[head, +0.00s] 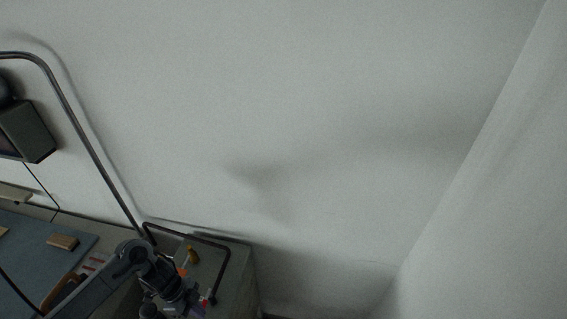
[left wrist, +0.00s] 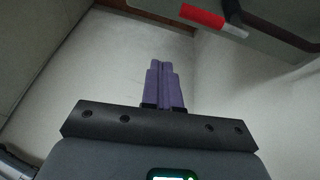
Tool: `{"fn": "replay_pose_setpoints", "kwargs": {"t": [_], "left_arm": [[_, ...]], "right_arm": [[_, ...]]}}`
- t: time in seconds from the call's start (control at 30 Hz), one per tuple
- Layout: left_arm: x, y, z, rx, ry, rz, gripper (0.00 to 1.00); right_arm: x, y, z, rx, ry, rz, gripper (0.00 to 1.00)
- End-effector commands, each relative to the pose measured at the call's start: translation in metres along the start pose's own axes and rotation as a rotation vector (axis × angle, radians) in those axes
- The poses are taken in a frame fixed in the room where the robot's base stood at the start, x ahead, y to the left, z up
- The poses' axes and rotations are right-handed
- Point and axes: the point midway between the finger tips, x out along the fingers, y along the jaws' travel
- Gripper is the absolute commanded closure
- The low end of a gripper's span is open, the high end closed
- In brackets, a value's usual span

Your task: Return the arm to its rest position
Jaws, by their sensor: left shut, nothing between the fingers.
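My left gripper (head: 199,309) is at the bottom of the head view, by the right end of the bench, with its arm coming in from the lower left. In the left wrist view its purple fingers (left wrist: 166,80) are together, with nothing between them. They point out over a pale surface. My right gripper is in neither view.
A dark bent rail (head: 190,236) stands on the bench's right end beside my left arm. Small orange items (head: 192,256) lie under it. A blue-grey mat (head: 30,240) holds a brown block (head: 62,242). A red-and-white piece (left wrist: 205,17) shows in the wrist view. Right of the bench is clear.

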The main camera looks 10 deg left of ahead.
Motion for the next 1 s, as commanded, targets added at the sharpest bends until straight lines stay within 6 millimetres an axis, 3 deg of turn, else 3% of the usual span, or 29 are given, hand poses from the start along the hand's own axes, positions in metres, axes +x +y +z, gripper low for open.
{"fn": "replay_pose_setpoints", "kwargs": {"t": [0.03,0.17,0.27,0.4,0.53,0.67,0.77,0.87,1.0], "left_arm": [[0.020,0.018,-0.002,-0.007,0.013,0.040,1.00],[0.066,0.067,-0.019,-0.014,0.068,0.133,1.00],[0.100,0.106,-0.050,-0.014,0.143,0.178,1.00],[0.139,0.150,-0.107,-0.036,0.256,0.155,1.00],[0.155,0.173,-0.160,-0.095,0.337,0.055,1.00],[0.149,0.175,-0.201,-0.221,0.381,-0.102,1.00],[0.127,0.165,-0.213,-0.378,0.374,-0.247,1.00],[0.092,0.151,-0.203,-0.577,0.325,-0.388,1.00],[0.036,0.140,-0.166,-0.852,0.225,-0.526,1.00]], "right_arm": [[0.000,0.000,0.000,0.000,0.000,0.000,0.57],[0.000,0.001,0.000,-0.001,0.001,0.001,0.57],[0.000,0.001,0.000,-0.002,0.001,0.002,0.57],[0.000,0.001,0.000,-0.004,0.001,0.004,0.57],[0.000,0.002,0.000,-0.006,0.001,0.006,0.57],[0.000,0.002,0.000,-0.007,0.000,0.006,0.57],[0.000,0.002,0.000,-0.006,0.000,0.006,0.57],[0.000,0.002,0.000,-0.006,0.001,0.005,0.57],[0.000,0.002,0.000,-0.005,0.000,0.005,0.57]]}}
